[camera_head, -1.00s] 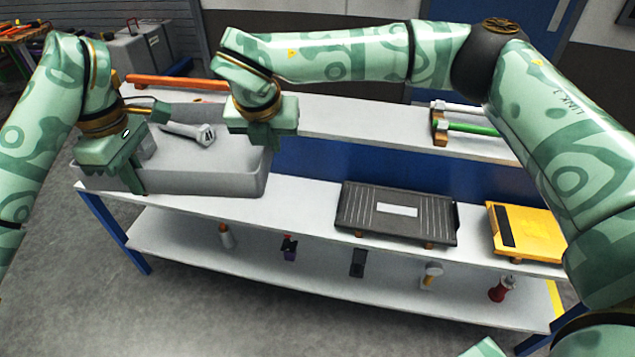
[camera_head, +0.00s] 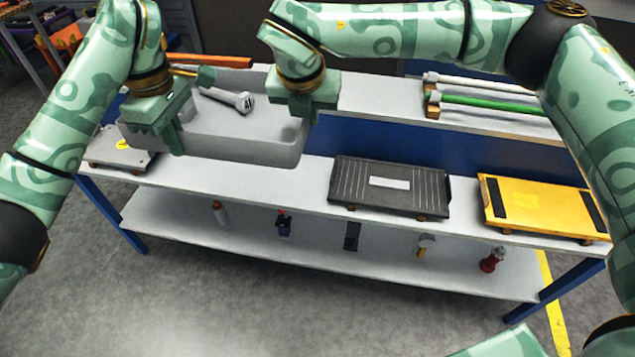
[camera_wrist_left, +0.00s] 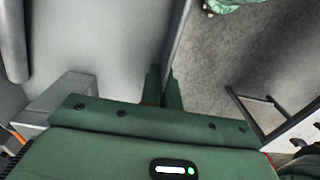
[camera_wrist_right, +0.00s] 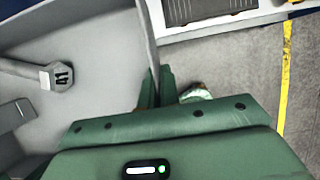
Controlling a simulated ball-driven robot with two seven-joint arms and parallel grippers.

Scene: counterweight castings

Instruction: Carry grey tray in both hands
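The grey tray (camera_head: 245,147) is an open box held level between my two hands, and it appears to be clear above the left part of the bench. My left gripper (camera_head: 168,138) is shut on its left side wall, which also shows between the fingers in the left wrist view (camera_wrist_left: 166,92). My right gripper (camera_head: 302,108) is shut on its right side wall; the right wrist view shows this too (camera_wrist_right: 157,88). Inside the tray lies a grey casting (camera_head: 232,99) with a hexagonal end marked 41 (camera_wrist_right: 57,77). A second grey block (camera_wrist_left: 60,95) lies near the left gripper.
The white-topped bench (camera_head: 290,188) has a pale plate with a yellow mark (camera_head: 120,148) at its left end, a black ribbed platform (camera_head: 390,187) and a yellow platform (camera_head: 535,207). Small tools stand on the lower shelf (camera_head: 330,258). Grey and green bars (camera_head: 490,103) lie on the back ledge.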

